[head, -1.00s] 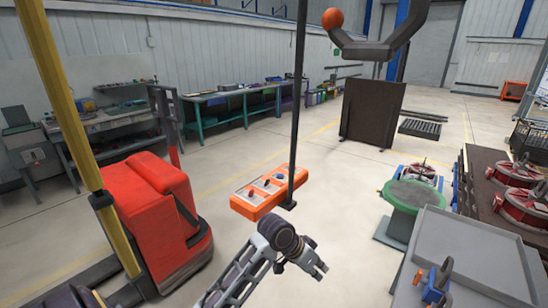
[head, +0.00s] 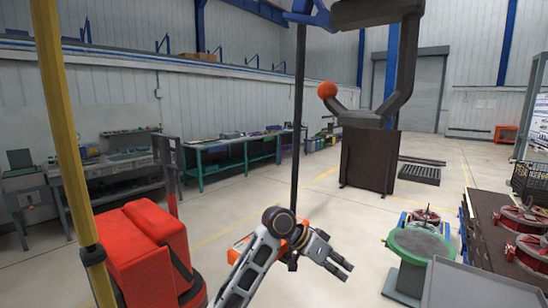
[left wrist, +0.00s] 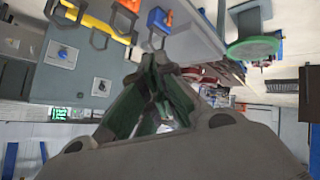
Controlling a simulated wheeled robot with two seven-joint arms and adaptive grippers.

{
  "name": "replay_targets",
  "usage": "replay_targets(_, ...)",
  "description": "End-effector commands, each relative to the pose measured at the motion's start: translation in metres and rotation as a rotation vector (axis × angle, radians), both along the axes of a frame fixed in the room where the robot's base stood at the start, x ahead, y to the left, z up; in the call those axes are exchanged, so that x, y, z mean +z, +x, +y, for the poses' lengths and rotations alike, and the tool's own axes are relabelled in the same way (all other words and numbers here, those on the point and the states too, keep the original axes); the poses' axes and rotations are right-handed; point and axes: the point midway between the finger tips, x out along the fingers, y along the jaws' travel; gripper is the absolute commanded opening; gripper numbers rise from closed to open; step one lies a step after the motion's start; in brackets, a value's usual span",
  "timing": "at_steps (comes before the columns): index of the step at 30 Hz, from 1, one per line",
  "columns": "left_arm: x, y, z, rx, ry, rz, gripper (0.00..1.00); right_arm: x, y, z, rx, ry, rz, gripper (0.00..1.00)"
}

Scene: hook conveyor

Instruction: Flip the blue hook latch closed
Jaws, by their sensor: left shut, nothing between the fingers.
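A large dark hook (head: 408,70) hangs at the upper middle of the head view, with an orange ball (head: 327,89) at its left tip. A blue latch piece (head: 312,17) shows at the hook's upper left, partly cut off by the top edge; a gap shows between it and the ball below. My left gripper (head: 345,271) is low in the middle, well below the hook and apart from it. It is shut and empty; its fingers also show in the left wrist view (left wrist: 158,85). My right gripper is not in view.
An orange control box (head: 240,247) stands partly behind my left arm, beside a thin dark pole (head: 298,130). A red machine (head: 145,250) and a yellow post (head: 60,130) are at the left. A green round stand (head: 420,246) and a grey tray (head: 480,285) are at the right.

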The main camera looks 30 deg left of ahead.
Motion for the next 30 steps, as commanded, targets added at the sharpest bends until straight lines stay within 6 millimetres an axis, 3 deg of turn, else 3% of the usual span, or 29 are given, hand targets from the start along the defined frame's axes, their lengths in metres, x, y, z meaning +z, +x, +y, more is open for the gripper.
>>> replay_targets(14, 0.099, 0.019, 0.008, -0.091, -0.105, -0.080, 0.00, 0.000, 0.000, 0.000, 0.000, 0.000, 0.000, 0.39)
replay_targets(30, 0.220, 0.013, 0.022, -0.208, -0.222, -0.179, 0.00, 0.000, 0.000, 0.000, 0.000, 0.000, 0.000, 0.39)
